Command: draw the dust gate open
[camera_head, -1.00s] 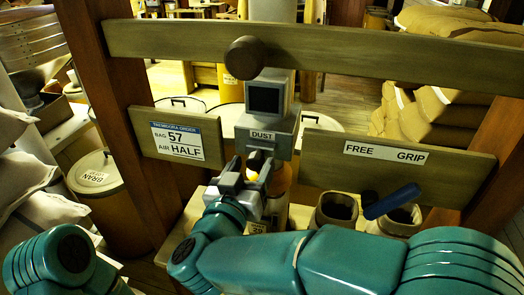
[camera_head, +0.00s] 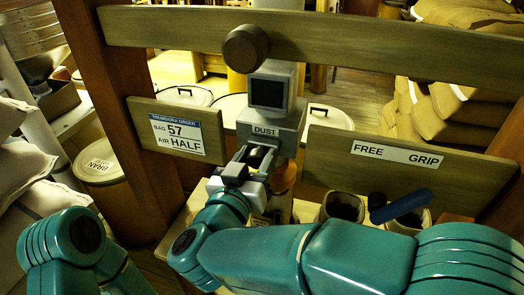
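The dust gate's grey housing (camera_head: 268,128) carries a DUST label and hangs below the top rail in the middle of the head view. Above the label is a box with a dark square face (camera_head: 267,93). My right gripper (camera_head: 256,156) is right under the label, its fingers pointing up and away from me. A dark gap with a small pale spot shows between the fingers, so they are apart. I cannot tell whether a handle of the gate lies between them. An orange rounded part (camera_head: 284,177) shows just behind the gripper. My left gripper is out of view.
A round brown knob (camera_head: 245,48) sits on the wooden top rail (camera_head: 350,34).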

